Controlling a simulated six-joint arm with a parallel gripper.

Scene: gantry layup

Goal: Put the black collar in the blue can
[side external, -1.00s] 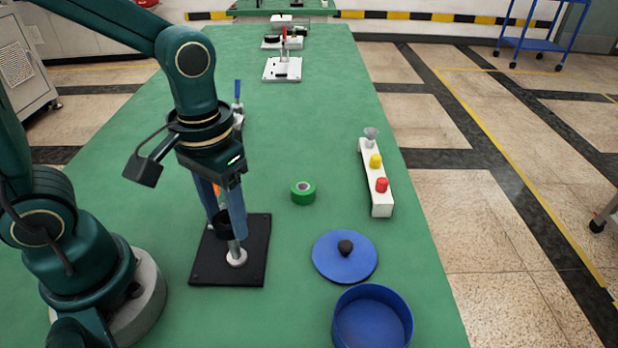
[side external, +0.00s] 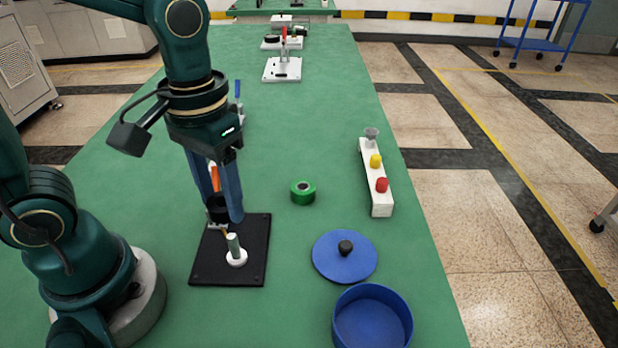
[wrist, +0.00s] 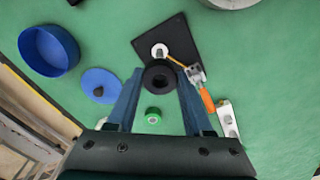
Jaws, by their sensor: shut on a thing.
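My gripper (side external: 222,216) is shut on the black collar (side external: 219,207), a thick dark ring, and holds it in the air above the black base plate (side external: 205,262). In the wrist view the collar (wrist: 160,77) sits between the fingertips, its hole facing the camera. A pale upright peg (side external: 234,246) on a white foot stands on the plate, bare and below the collar. The blue can (side external: 373,318) is open and looks empty at the front right; it also shows at upper left in the wrist view (wrist: 49,50).
A blue lid (side external: 330,262) with a black knob lies behind the can. A green tape roll (side external: 303,192) and a white block with red and yellow buttons (side external: 375,186) are further back. An orange-handled toggle clamp (wrist: 204,92) stands by the plate.

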